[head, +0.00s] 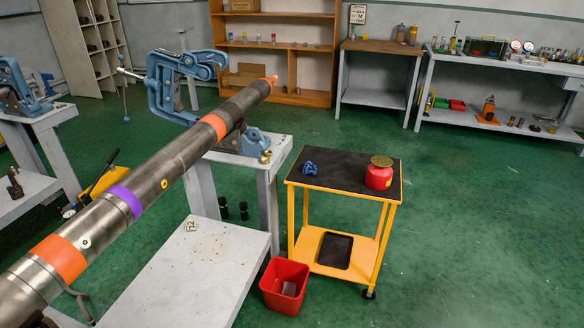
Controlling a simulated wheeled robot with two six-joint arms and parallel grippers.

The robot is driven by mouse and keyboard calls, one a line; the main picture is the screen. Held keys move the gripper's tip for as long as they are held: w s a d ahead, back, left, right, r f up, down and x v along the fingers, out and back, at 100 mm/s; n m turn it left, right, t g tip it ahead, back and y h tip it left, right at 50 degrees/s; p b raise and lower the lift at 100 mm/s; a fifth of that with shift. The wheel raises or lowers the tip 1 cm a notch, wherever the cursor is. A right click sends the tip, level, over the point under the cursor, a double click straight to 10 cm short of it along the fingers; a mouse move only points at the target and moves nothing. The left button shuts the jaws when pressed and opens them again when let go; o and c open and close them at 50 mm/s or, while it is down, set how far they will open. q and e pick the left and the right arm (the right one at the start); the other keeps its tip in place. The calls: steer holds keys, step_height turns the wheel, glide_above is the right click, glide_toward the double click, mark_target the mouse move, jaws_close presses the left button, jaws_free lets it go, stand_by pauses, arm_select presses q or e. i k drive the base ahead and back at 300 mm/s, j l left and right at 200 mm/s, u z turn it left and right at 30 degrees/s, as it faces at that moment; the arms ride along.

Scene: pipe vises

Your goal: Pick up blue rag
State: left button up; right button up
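A crumpled blue rag (310,168) lies on the black top of a yellow cart (295,183), near its left side. A red can (379,178) with a brass-coloured lid stands on the same top, to the right of the rag and apart from it. Neither of my grippers shows in the head view.
A long pipe (165,155) with coloured bands crosses the left side, by a blue vise (165,85) on a white stand. A red bin (284,287) stands on the floor left of the cart. Green floor right of the cart is clear. Workbenches and shelves line the back.

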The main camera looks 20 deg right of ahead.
mark_target(308, 168)
steer(key=i+l+u, duration=0.1)
steer(key=l+u, duration=1.05)
steer(key=l, duration=0.15)
